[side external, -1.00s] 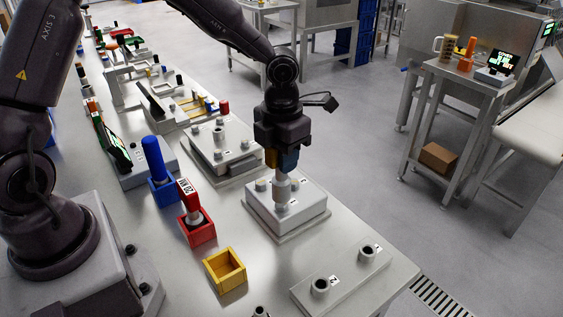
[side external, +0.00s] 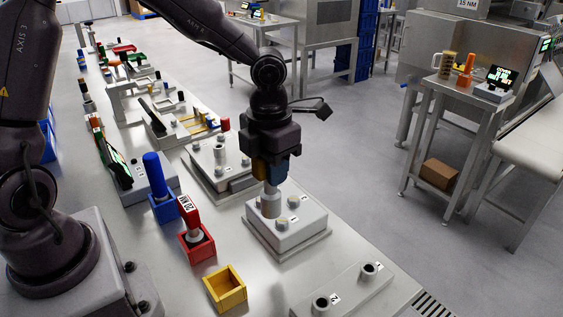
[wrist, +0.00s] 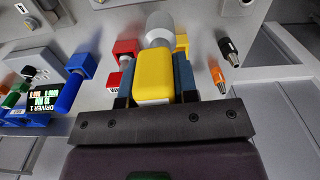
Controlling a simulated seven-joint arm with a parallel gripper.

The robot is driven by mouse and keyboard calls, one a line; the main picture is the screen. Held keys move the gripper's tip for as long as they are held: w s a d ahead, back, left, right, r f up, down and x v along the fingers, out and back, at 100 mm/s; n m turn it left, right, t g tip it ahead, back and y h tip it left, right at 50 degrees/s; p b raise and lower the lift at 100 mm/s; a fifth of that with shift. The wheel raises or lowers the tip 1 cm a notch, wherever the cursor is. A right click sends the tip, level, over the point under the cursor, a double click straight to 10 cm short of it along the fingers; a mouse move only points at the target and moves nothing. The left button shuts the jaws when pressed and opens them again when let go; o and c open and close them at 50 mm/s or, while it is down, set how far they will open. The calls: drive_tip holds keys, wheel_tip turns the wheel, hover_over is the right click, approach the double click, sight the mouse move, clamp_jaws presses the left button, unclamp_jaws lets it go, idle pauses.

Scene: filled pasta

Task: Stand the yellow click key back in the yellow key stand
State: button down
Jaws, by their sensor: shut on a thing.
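My gripper (side external: 270,172) is shut on the yellow click key (wrist: 155,75), seen close up in the wrist view. The key hangs upright, with its pale grey socket end (side external: 270,203) pointing down at the left part of a white bolt block (side external: 290,234). I cannot tell whether the socket touches the bolt there. The gripper fingers hide most of the key's yellow handle in the side view. The yellow key stand (side external: 225,289) is an open, empty box near the front of the table, left of and nearer than the block.
A red key (side external: 188,210) stands in a red stand (side external: 198,247), and a blue key (side external: 154,172) in a blue stand (side external: 165,210), left of the block. A grey plate (side external: 345,292) with two sockets lies front right. Another bolt block (side external: 215,170) stands behind.

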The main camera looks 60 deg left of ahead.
drive_tip(key=s+d+f+n, duration=0.1)
drive_tip(key=s+f+n, duration=0.1)
drive_tip(key=s, duration=0.4)
drive_tip(key=s+d+f+n, duration=0.1)
drive_tip(key=s+n, duration=0.2)
drive_tip(key=s, duration=0.3)
drive_tip(key=shift+s+d+f, duration=0.25)
drive_tip(key=shift+d+f, duration=0.1)
drive_tip(key=shift+f, duration=0.1)
drive_tip(key=shift+f, duration=1.65)
drive_tip(key=shift+f, duration=2.65)
drive_tip(key=c, duration=0.8)
unclamp_jaws()
